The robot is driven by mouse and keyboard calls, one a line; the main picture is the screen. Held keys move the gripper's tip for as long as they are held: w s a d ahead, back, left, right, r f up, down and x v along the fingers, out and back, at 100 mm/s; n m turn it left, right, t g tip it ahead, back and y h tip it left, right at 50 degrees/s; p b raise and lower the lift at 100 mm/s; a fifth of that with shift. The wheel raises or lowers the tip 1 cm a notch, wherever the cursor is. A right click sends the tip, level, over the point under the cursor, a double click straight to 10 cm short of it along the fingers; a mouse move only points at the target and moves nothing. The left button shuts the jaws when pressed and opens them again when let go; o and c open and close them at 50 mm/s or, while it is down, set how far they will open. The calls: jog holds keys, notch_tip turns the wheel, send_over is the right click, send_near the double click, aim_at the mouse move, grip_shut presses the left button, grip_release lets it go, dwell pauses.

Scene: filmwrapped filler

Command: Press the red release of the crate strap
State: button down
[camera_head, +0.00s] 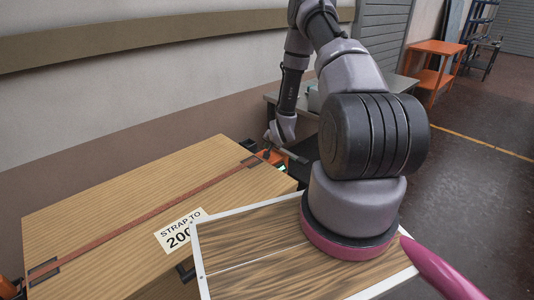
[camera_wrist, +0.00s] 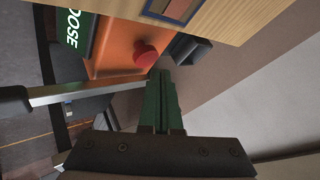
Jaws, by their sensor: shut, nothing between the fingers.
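The strap tensioner (camera_wrist: 113,48) is an orange block at the crate's edge in the wrist view. Its round red release button (camera_wrist: 146,55) stands out from the orange face. My gripper (camera_wrist: 161,74) is shut and empty, its green fingertips just below and right of the button. I cannot tell whether they touch it. In the head view the orange tensioner (camera_head: 272,157) shows at the crate's far right corner, and the button cannot be made out. The reddish strap (camera_head: 150,214) runs across the wooden crate (camera_head: 110,200).
A metal lever (camera_wrist: 85,93) with a black grip (camera_wrist: 14,101) crosses left of my fingers. A green label (camera_wrist: 76,30) reads "OOSE" in part. A wall (camera_head: 110,100) stands behind the crate. An orange table (camera_head: 434,65) is at the back right, with open floor nearby.

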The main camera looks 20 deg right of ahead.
jog(key=shift+r, duration=2.5)
jog(key=s+a+r+n, duration=0.1)
jog(key=s+r, duration=0.2)
jog(key=r, duration=0.8)
jog(key=s+a+r+n+g, duration=0.1)
jog(key=s+r, duration=0.1)
jog(key=r, duration=0.9)
jog(key=s+a+r+n, duration=0.1)
jog(key=s+a+r, duration=0.15)
jog(key=r, duration=0.85)
jog(key=s+a+r, duration=0.2)
jog(key=s+r, duration=0.2)
jog(key=s, duration=0.5)
jog(key=s+a+r+n+y, duration=0.1)
jog(key=s+a+r, duration=0.1)
jog(key=s+r, duration=0.3)
jog(key=s+a+r+n+g+y, duration=0.1)
jog(key=s+r, duration=0.4)
jog(key=s, duration=0.8)
jog(key=shift+s+a+r, duration=0.25)
jog(key=shift+s+a, duration=0.15)
jog(key=shift+a, duration=0.3)
